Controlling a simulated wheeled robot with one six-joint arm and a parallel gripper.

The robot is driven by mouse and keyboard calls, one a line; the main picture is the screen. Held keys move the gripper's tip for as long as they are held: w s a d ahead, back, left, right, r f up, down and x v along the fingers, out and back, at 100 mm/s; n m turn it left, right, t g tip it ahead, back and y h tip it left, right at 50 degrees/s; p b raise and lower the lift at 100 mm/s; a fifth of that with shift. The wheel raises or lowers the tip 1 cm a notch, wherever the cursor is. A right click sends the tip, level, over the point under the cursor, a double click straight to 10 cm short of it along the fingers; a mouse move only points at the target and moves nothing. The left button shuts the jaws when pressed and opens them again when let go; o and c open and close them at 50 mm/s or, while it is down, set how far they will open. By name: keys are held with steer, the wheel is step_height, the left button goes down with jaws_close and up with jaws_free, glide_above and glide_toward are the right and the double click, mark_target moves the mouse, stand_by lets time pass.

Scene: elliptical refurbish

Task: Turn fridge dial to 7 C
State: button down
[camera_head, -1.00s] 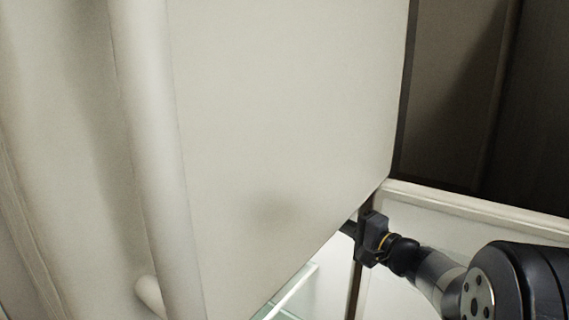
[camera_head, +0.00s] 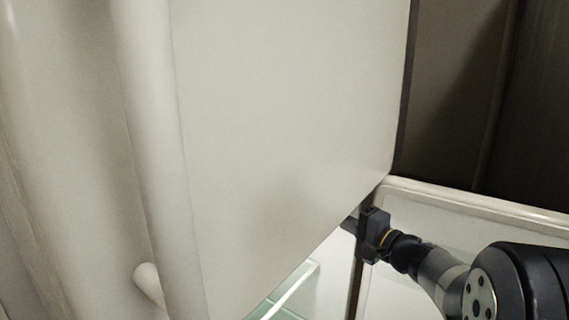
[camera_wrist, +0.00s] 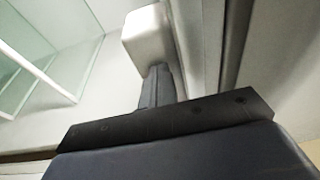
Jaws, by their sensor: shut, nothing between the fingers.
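The pale fridge door (camera_head: 290,120) stands open and fills most of the head view. My gripper (camera_head: 350,225) is at the door's lower right edge, its fingertips partly hidden behind the door. In the wrist view my gripper (camera_wrist: 157,72) is shut and empty, with its dark fingers together. Their tips are at the lower edge of a white rounded block (camera_wrist: 147,36) inside the fridge. I cannot tell whether they touch it. No dial face, numbers or pointer can be made out, so the setting cannot be read.
Glass shelves (camera_wrist: 42,78) are at the left in the wrist view. A long door handle (camera_head: 160,160) runs down the left of the head view. The pale fridge side edge (camera_head: 470,204) lies close to my arm. Dark panels stand at upper right.

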steer(key=shift+f+b, duration=1)
steer(key=shift+b, duration=3)
steer(key=shift+f, duration=0.1)
steer(key=shift+s+a+f+b, duration=0.15)
steer(key=shift+s+b, duration=0.1)
steer(key=shift+b, duration=0.4)
steer(key=shift+w+d+b+v, duration=0.15)
steer(key=shift+d+b+v, duration=0.05)
steer(key=shift+v, duration=0.75)
steer(key=shift+w+d+b+v, duration=0.15)
steer(key=shift+v, duration=0.8)
steer(key=shift+w+d+b+v, duration=0.15)
steer(key=shift+d+b+v, duration=0.05)
steer(key=shift+v, duration=0.8)
steer(key=shift+r, duration=0.2)
steer(key=r+p, duration=0.1)
steer(key=p, duration=0.6)
steer(key=d+r+p, duration=0.1)
steer(key=p, duration=0.6)
steer(key=shift+r, duration=0.3)
